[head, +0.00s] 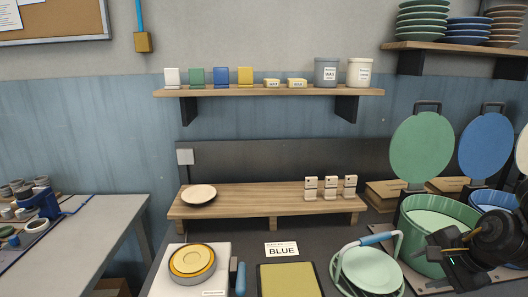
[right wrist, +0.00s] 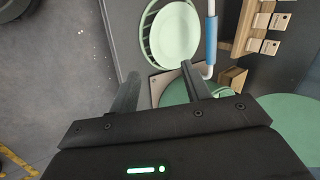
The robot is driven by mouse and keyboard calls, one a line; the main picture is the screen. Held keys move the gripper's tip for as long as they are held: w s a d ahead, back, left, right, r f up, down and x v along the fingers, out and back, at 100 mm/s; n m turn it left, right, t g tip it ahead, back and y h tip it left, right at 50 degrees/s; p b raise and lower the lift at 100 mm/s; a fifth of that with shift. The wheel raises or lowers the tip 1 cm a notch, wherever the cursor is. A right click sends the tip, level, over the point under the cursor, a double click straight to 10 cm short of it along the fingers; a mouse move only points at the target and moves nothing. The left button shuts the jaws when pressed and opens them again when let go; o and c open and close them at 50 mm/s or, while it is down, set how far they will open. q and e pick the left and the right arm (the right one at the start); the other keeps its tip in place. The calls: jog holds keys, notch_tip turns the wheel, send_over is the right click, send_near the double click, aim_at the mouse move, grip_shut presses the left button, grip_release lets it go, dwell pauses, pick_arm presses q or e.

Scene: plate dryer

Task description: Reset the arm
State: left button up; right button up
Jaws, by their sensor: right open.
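My right gripper (head: 456,270) is at the lower right of the head view, in front of the green bucket (head: 423,259). In the right wrist view its two fingers (right wrist: 161,86) are spread apart with nothing between them. Beyond the fingertips is a pale green plate (right wrist: 174,35) in a green wire holder with a blue grip (right wrist: 211,40). In the head view the same plate (head: 372,271) sits in that holder (head: 398,262), left of the gripper. My left gripper is not in view.
A card reading BLUE (head: 282,250) lies on the dark counter beside a yellow-green pad (head: 289,280). A wooden shelf (head: 255,198) bears a pale plate (head: 199,194). Round green (head: 421,147) and blue (head: 486,144) lids stand upright behind the buckets. The floor (right wrist: 55,80) looks clear.

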jog(key=a+f+m+t+y, duration=0.2)
jog(key=a+f+m+y, duration=0.2)
jog(key=a+m, duration=0.75)
jog(key=a+f+m+t+y, duration=0.1)
jog(key=a+f+m+y, duration=0.4)
jog(key=a, duration=1.2)
jog(key=s+d+f+m+h, duration=0.4)
jog(key=f+m, duration=0.2)
jog(key=m, duration=0.8)
jog(key=s+d+f+m+h, duration=0.4)
jog(key=s+f+m, duration=0.15)
jog(key=m, duration=0.85)
jog(key=s+d+f+m+g+h, duration=0.1)
jog(key=s+d+f+m+g, duration=0.2)
jog(key=s+f+m, duration=0.3)
jog(key=s+d+f+m+g+h, duration=0.1)
jog(key=s+d+f+m+g, duration=0.25)
jog(key=s, duration=0.35)
notch_tip(320, 180, down, 24)
jog(key=a, duration=0.1)
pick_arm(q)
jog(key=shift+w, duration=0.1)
pick_arm(e)
jog(key=s+d+f+g, duration=0.2)
jog(key=s+d+f, duration=0.1)
jog(key=s+f, duration=1.4)
jog(key=shift+s+f, duration=0.25)
